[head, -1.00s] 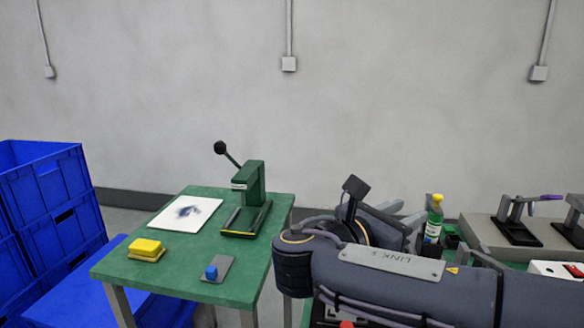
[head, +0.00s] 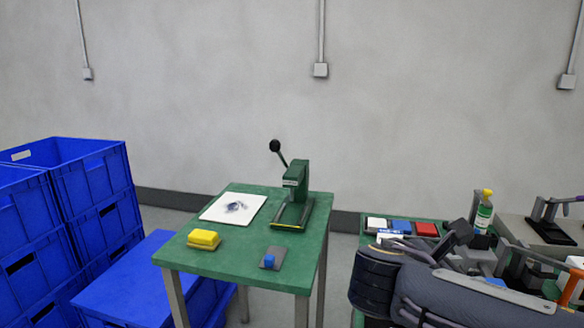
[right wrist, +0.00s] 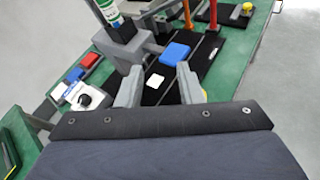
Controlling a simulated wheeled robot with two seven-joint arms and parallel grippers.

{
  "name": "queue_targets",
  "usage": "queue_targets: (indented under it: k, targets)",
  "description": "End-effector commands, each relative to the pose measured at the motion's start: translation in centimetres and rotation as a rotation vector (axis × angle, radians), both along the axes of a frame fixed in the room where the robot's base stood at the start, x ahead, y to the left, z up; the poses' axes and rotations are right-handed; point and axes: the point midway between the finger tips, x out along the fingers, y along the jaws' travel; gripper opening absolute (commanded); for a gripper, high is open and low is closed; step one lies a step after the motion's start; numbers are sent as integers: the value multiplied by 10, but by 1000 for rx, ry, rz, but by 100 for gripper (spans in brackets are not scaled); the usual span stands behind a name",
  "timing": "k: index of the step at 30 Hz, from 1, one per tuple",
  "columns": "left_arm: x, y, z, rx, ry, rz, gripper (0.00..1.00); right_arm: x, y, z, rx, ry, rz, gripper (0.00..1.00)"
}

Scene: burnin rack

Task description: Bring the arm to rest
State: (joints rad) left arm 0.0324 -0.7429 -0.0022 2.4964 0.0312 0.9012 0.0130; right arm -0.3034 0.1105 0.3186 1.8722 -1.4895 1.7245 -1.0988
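My right arm (head: 450,300) comes in at the lower right of the head view, low over the right-hand green bench. My right gripper (right wrist: 158,82) shows in the right wrist view with its two grey fingers apart and nothing between them. In the head view the arm partly hides the bench and the fixtures there. My left gripper is in neither view.
Blue crates (head: 95,180) stand at left. A green bottle (head: 484,214) and white, blue and red (head: 427,230) blocks are behind my arm.

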Motion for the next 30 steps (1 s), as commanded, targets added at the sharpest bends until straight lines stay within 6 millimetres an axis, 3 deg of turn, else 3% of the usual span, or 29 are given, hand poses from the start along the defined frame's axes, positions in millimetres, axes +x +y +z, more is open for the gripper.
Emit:
queue_targets:
  k: [3, 8, 12, 15, 19, 25, 26, 27, 30]
  targets:
    - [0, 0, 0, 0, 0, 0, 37, -27, -21, -31, 190, -28, -83, 34]
    - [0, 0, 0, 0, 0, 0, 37, -82, -35, -91, 582, -118, -300, 34]
    - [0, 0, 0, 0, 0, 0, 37, -138, -15, -146, 1037, -278, -637, 34]
    - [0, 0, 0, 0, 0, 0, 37, -161, 8, -167, 1299, -394, -869, 34]
    - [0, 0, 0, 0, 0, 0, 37, -176, 35, -179, 1568, -528, -1143, 34]
    - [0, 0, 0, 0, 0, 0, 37, -182, 66, -180, 1903, -709, -1539, 34]
    - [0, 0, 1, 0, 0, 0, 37, -182, 69, -178, 1946, -734, -1594, 34]
    - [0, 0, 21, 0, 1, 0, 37, -180, 68, -158, 1929, -719, -1575, 34]
    - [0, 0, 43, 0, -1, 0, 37, -180, 68, -137, 1923, -715, -1568, 34]
